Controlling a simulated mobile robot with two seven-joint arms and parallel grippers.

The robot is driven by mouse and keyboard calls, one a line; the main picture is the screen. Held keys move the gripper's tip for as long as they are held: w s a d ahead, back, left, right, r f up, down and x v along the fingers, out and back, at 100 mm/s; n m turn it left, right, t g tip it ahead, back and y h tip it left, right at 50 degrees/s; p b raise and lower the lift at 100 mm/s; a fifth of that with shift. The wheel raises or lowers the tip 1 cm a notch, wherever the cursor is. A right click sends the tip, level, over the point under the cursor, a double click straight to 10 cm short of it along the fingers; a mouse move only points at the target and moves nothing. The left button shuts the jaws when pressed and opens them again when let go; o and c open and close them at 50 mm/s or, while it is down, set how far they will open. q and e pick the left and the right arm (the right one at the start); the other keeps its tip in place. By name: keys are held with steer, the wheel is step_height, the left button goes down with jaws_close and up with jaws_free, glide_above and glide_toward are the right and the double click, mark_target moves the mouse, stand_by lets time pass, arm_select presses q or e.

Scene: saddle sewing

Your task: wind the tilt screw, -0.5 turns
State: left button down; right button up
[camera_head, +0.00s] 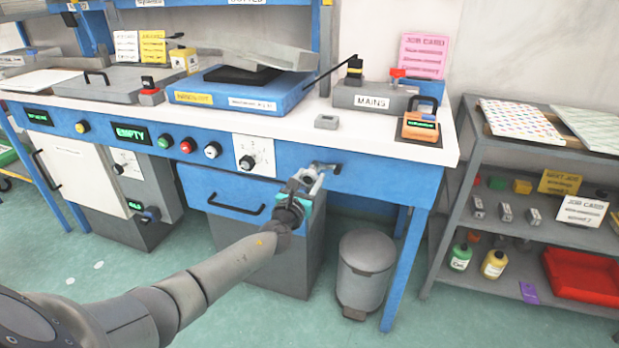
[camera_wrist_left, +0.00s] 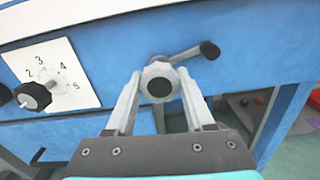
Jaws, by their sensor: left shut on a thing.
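The tilt screw shows in the left wrist view as a light grey lobed knob (camera_wrist_left: 160,84) with a dark centre, on the blue front panel of the bench. A crank arm with a dark handle (camera_wrist_left: 209,50) points from behind it to the upper right. My left gripper (camera_head: 312,176) is at the panel in the head view. In the left wrist view its two fingers (camera_wrist_left: 160,95) stand on either side of the knob, shut on it. In the head view the gripper mostly hides the knob, and the dark handle (camera_head: 336,169) shows at its right. My right gripper is in neither view.
A numbered dial (camera_head: 248,161) is on the panel to the left, above a blue drawer with a black handle (camera_head: 236,208). A grey bin (camera_head: 365,268) stands on the floor below right. A grey shelf unit (camera_head: 470,200) stands to the right of the bench.

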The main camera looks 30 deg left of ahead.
mark_target(308, 181)
arm_select(q)
steer(key=shift+s+f, duration=0.1)
steer(key=shift+f, duration=0.15)
steer(key=c, duration=0.6)
jaws_free()
steer(key=o, duration=0.3)
steer(key=shift+r, duration=0.2)
steer(key=shift+o, duration=0.2)
steer(key=shift+s, duration=0.15)
steer(key=p+v, duration=0.2)
steer(key=v, duration=0.3)
steer(key=shift+r+p, duration=0.1)
steer(key=shift+p, duration=0.2)
steer(key=p+v, duration=0.2)
steer(key=v, duration=0.8)
steer(key=shift+p, duration=0.3)
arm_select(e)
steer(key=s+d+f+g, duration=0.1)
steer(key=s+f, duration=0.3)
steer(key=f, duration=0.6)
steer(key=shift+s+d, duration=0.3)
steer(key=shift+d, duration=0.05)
